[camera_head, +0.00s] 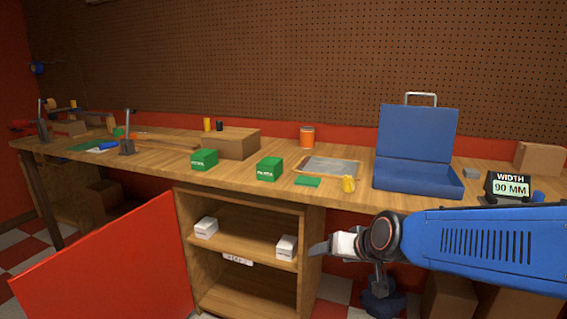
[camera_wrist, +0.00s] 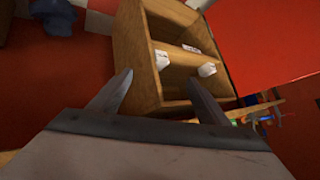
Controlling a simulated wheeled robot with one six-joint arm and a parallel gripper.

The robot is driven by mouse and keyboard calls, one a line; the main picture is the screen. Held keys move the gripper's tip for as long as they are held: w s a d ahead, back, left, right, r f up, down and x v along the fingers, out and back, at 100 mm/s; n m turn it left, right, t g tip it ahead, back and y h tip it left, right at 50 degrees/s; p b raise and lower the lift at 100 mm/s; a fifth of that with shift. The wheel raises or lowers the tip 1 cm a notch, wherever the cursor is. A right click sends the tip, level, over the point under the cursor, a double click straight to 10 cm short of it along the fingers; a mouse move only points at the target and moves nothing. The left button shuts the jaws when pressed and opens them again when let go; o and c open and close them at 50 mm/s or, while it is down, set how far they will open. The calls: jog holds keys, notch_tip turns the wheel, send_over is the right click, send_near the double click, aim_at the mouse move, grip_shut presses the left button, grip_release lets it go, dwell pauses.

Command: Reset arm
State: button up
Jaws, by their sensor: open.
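My blue arm reaches in from the right in the head view, in front of the workbench. My gripper (camera_head: 318,248) points left, beside the open wooden cabinet (camera_head: 312,255). In the wrist view my gripper (camera_wrist: 160,85) has its two fingers spread apart with nothing between them, and the cabinet (camera_wrist: 128,45) lies beyond the fingertips. Two small white boxes stand on the cabinet's upper shelf: one on the left (camera_head: 206,228) and one on the right (camera_head: 287,246). My gripper is apart from both.
The red cabinet door (camera_head: 115,265) stands open to the left. The wooden bench top (camera_head: 232,180) holds green boxes (camera_head: 269,169), a cardboard box (camera_head: 230,143), an open blue case (camera_head: 415,140) and a "90 MM" width display (camera_head: 508,187). Brown boxes (camera_head: 450,297) stand under the bench.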

jog(key=s+d+g+h, duration=0.1)
jog(key=s+d+h, duration=0.1)
jog(key=s+d, duration=0.6)
jog(key=s+d+g+h, duration=0.1)
jog(key=s+d+g, duration=0.1)
jog(key=s+d, duration=0.6)
jog(key=s, duration=0.5)
jog(key=shift+s+f+g+h, duration=0.3)
jog(key=shift+s+f+h, duration=0.05)
jog(key=shift+h, duration=0.05)
